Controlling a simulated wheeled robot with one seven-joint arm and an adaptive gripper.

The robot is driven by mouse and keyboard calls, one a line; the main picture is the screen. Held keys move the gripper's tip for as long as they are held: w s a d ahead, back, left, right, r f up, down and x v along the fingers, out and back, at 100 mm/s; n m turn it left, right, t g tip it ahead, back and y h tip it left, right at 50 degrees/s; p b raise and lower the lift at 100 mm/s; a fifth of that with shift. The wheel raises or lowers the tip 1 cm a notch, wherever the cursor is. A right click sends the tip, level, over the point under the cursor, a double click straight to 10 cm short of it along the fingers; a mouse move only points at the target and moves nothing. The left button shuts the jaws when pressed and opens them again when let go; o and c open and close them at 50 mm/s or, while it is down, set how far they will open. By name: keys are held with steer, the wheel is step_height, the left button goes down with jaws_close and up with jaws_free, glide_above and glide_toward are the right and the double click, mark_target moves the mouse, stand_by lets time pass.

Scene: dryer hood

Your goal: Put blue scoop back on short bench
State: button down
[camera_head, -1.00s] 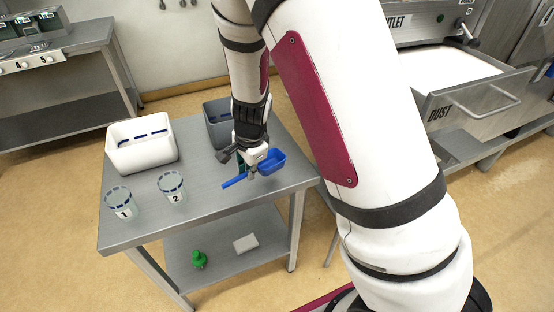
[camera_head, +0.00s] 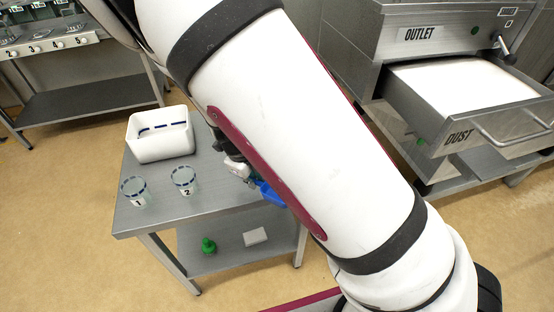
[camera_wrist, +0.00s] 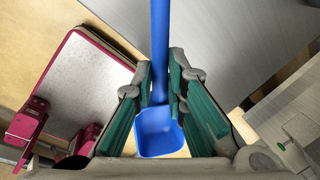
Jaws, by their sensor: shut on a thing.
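The blue scoop (camera_head: 270,192) is held in my gripper (camera_head: 246,172), near the right side of a small steel bench (camera_head: 215,204). My arm hides part of the scoop and of the bench's right side. In the wrist view my gripper (camera_wrist: 160,82) is shut on the scoop's handle. The handle runs up the picture and the scoop's bowl (camera_wrist: 160,133) hangs towards the bottom, between the fingers. A grey surface, seemingly the bench top (camera_wrist: 235,35), lies beyond the handle. I cannot tell the exact height of the scoop over the bench.
A white tub (camera_head: 160,148) and two clear cups, marked 1 (camera_head: 134,191) and 2 (camera_head: 184,181), stand on the bench. A green object (camera_head: 208,246) and a pale block (camera_head: 255,236) lie on its lower shelf. An open dust drawer (camera_head: 475,105) is at right.

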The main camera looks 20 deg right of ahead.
steer(key=w+d, duration=0.2)
steer(key=w, duration=0.2)
steer(key=w+d+f, duration=0.1)
steer(key=w+d, duration=0.1)
steer(key=w, duration=0.3)
steer(key=w+d, duration=0.1)
steer(key=w, duration=0.3)
steer(key=shift+w+d+f, duration=0.2)
steer(key=shift+d, duration=0.2)
steer(key=shift+a+x, duration=0.15)
steer(key=shift+x, duration=0.75)
steer(key=shift+a+x, duration=0.15)
steer(key=shift+x, duration=0.7)
steer(key=shift+s+d+f, duration=0.1)
steer(key=shift+s+f, duration=0.05)
steer(key=c, duration=1.6)
jaws_free()
